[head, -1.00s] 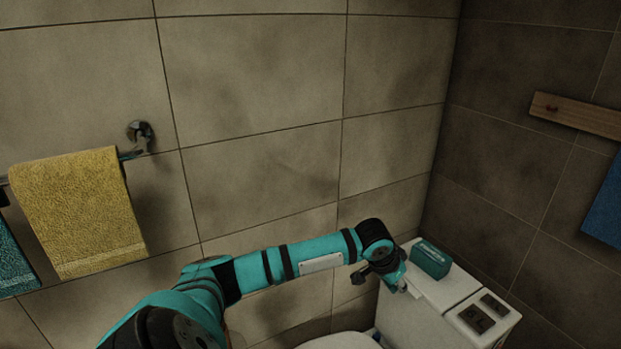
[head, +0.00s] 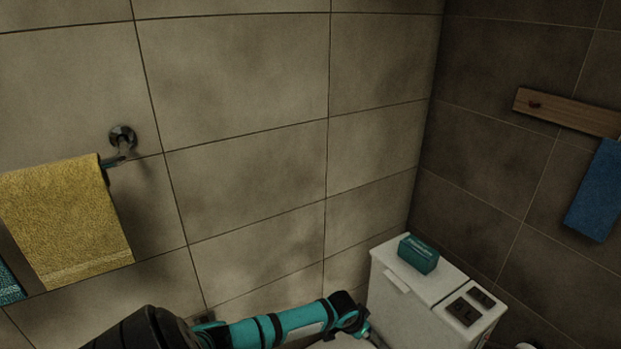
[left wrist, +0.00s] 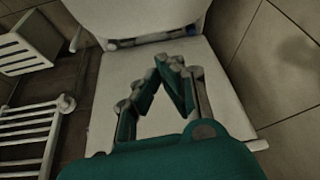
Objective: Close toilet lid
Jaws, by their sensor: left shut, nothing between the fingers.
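The toilet shows only in part in the head view: its white cistern (head: 400,300) stands at the lower right, and a thin white strip of the toilet (head: 343,342) shows at the bottom edge. In the left wrist view a rounded white toilet part (left wrist: 140,15) is at the top, with a hinge line below it; I cannot tell whether it is lid or seat. A flat white surface (left wrist: 110,75) lies behind my left gripper (left wrist: 172,64). That gripper is shut and empty, its fingertips meeting in front of this surface. In the head view it is mostly cut off. My right gripper is out of view.
A teal box (head: 418,254) and a dark flush-button plate (head: 469,305) are on the cistern top. A yellow towel (head: 65,220) hangs at left, a blue towel (head: 597,190) at right. A white rack (left wrist: 30,130) shows in the left wrist view.

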